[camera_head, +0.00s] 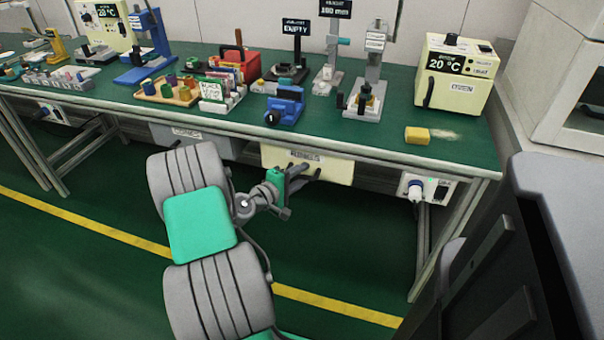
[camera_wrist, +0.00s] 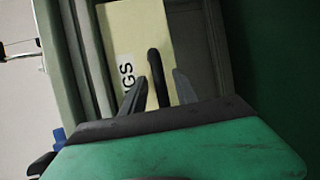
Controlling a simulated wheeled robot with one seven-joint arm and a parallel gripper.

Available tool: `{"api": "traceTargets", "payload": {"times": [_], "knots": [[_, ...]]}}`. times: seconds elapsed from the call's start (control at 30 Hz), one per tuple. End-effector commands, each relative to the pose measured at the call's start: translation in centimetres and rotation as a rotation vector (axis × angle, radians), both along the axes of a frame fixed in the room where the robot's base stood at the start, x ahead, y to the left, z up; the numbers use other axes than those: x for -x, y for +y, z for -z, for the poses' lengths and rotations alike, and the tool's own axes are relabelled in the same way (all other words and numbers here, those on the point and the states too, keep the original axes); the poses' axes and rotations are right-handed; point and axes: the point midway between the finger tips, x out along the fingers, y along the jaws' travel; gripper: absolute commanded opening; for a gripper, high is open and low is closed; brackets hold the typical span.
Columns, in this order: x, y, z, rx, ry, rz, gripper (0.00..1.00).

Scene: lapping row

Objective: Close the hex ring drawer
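The hex ring drawer has a cream front (camera_head: 334,170) under the green-topped bench, with a label (camera_head: 305,155) along its top. In the wrist view the cream front (camera_wrist: 130,30) shows a label ending in "GS" and a dark bar handle (camera_wrist: 157,70). My gripper (camera_head: 303,171) is at this front. In the wrist view my gripper (camera_wrist: 160,94) has its two dark fingers apart, with the handle showing between them. I cannot tell whether they touch it. How far the drawer stands out is hard to tell.
A grey drawer front (camera_head: 200,143) is left of the cream one, partly behind my arm. A socket box (camera_head: 425,188) hangs at right near the bench leg (camera_head: 425,255). The bench top (camera_head: 330,127) carries tools, trays and an oven (camera_head: 458,75). The green floor in front is clear.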

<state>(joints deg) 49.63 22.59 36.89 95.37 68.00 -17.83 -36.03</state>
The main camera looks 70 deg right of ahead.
Motion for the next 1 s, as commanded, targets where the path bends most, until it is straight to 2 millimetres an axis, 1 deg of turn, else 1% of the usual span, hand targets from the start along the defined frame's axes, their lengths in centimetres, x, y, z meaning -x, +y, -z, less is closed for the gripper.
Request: {"api": "traceTargets", "payload": {"times": [0.07, 0.17, 0.4, 0.5, 0.6, 0.9, 0.97, 1.0], "knots": [[-0.1, 0.1, 0.0, 0.000, 0.001, 0.000, 0.36], [-0.5, 1.0, -0.3, -0.002, 0.002, -0.002, 0.36], [-2.5, 5.4, -1.4, -0.002, 0.003, -0.005, 0.36], [-3.0, 6.6, -1.5, 0.000, 0.000, -0.003, 0.36], [-3.1, 7.0, -1.6, 0.001, 0.000, 0.000, 0.36], [-3.1, 7.0, -1.5, 0.000, 0.000, 0.000, 0.36], [-3.3, 7.1, -1.9, -0.002, -0.010, -0.001, 0.36], [-3.8, 7.3, -2.6, -0.011, -0.036, -0.003, 0.36]]}}
